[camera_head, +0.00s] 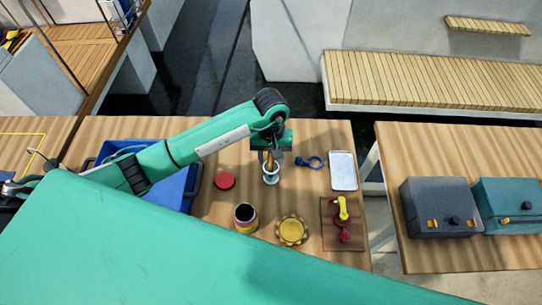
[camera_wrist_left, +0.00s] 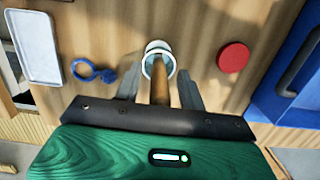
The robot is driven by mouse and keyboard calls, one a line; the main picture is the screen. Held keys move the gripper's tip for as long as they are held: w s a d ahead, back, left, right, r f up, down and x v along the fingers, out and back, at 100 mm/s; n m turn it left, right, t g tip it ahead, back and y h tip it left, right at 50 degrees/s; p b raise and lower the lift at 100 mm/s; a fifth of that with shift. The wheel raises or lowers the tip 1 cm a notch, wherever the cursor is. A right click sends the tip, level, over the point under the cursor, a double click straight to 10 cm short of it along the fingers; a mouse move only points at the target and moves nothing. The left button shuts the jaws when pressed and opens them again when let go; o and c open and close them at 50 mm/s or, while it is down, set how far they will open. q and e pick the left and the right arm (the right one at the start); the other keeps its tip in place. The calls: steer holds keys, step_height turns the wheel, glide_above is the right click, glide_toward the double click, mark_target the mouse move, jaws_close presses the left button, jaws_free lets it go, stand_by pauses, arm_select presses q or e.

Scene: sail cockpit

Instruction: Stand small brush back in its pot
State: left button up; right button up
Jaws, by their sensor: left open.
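The small brush (camera_wrist_left: 160,88), with a brown wooden handle, stands in a pale, round pot (camera_wrist_left: 157,46). In the head view the brush (camera_head: 269,161) rises from the pot (camera_head: 271,178) on the wooden table, below my left gripper (camera_head: 270,152). In the left wrist view my left gripper (camera_wrist_left: 158,88) is open, with one finger on each side of the handle and a gap visible beside it. The brush's lower end is hidden inside the pot. My right gripper does not show.
Near the pot are a red disc (camera_head: 225,180), a dark-topped can (camera_head: 246,217), a yellow scalloped lid (camera_head: 292,230), a blue ring (camera_head: 315,162), a pale tray (camera_head: 343,171) and a brown board (camera_head: 328,230). A blue crate (camera_head: 174,192) stands left.

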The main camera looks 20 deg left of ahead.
arm_select(q)
steer(key=shift+w+r, duration=0.1)
steer(key=shift+r, duration=0.2)
steer(key=r+b, duration=0.1)
steer(key=r, duration=0.2)
steer(key=r+b, duration=0.2)
steer(key=r, duration=0.2)
steer(key=w+r+b, duration=0.1)
steer(key=r, duration=0.2)
steer(key=shift+w+a+r+b, duration=0.1)
steer(key=shift+a+r+b, duration=0.1)
steer(key=shift+b, duration=0.2)
steer(key=shift+r, duration=0.55)
steer(key=shift+f, duration=0.1)
